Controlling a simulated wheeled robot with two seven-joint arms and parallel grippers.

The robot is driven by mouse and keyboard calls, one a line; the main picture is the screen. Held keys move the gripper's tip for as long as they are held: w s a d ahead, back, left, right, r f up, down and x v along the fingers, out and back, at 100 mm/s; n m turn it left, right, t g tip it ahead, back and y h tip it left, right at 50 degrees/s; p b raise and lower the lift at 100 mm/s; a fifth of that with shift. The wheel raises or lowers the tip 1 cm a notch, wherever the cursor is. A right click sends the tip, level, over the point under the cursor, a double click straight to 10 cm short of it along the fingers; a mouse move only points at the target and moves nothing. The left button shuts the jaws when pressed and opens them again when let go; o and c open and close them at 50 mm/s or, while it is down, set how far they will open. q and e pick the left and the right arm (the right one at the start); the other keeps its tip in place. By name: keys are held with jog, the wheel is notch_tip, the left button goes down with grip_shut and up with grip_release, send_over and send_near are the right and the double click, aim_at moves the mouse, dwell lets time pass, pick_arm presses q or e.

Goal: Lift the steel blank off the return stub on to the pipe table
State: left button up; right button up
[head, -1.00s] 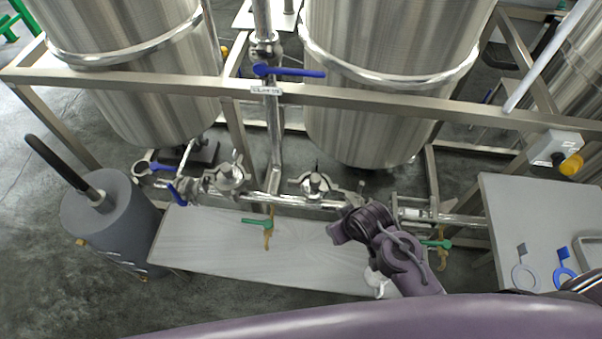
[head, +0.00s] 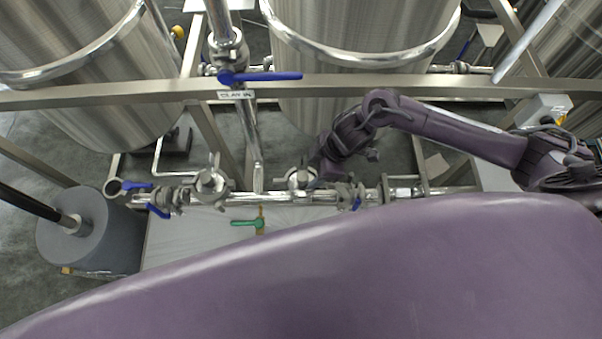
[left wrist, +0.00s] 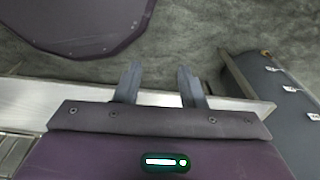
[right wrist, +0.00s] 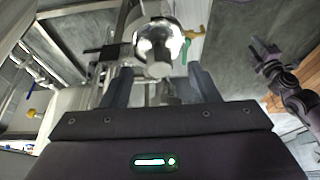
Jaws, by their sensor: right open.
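My right gripper (head: 315,174) is over the pipe run in the head view, beside a steel clamped fitting (head: 299,179). In the right wrist view its fingers (right wrist: 160,80) are apart, with a shiny round steel piece (right wrist: 158,38) with a short knob just beyond and between them. I cannot tell if this piece is the steel blank, or whether the fingers touch it. The return stub cannot be made out for certain. My left gripper (left wrist: 158,82) is open and empty over the floor; the head view does not show it. The pipe table cannot be identified for certain.
A steel frame rail (head: 400,88) crosses before the tanks (head: 350,50). A blue-handled valve (head: 260,77) sits on the upright pipe. A low pale platform (head: 190,238) with a green-handled valve (head: 248,223) above it lies below the pipes. A grey drum (head: 90,235) stands left.

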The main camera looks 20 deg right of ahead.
aim_at(305, 175)
jog(key=shift+w+a+f+p, duration=0.15)
jog(key=shift+a+f+p, duration=0.5)
jog(key=shift+a+f, duration=0.4)
jog(key=x, duration=0.2)
jog(key=shift+w+f, duration=0.25)
jog(key=shift+f, duration=0.15)
jog(key=shift+a+f, duration=0.15)
jog(key=shift+f, duration=0.25)
jog(key=c, duration=1.1)
pick_arm(q)
jog(key=shift+s+d+r, duration=0.1)
jog(key=shift+s+r, duration=0.75)
jog(key=shift+s, duration=0.05)
pick_arm(e)
grip_shut()
jog(key=shift+r, duration=0.1)
